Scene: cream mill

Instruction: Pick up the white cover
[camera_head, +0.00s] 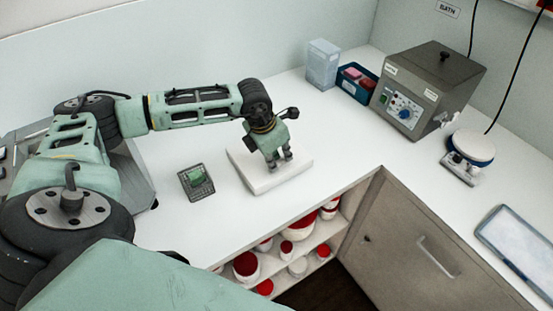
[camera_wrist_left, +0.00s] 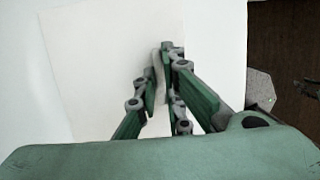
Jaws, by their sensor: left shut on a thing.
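The white cover (camera_head: 288,178) is a flat, square, pale slab at the middle of the white counter in the head view. It also fills much of the left wrist view (camera_wrist_left: 95,70). My left gripper (camera_head: 279,162) points down over the cover's middle. In the left wrist view its fingers (camera_wrist_left: 163,82) are close together around a thin, pale upright part of the cover. The fingers hide most of that part. The cover looks level; I cannot tell whether it rests on the counter or is slightly above it.
A small dark rack with a green item (camera_head: 196,182) stands left of the cover. A grey bath unit (camera_head: 428,85), a blue bin (camera_head: 357,83) and a round-topped device (camera_head: 471,148) stand at the back right. Red-lidded jars (camera_head: 246,265) fill shelves below the counter's front edge.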

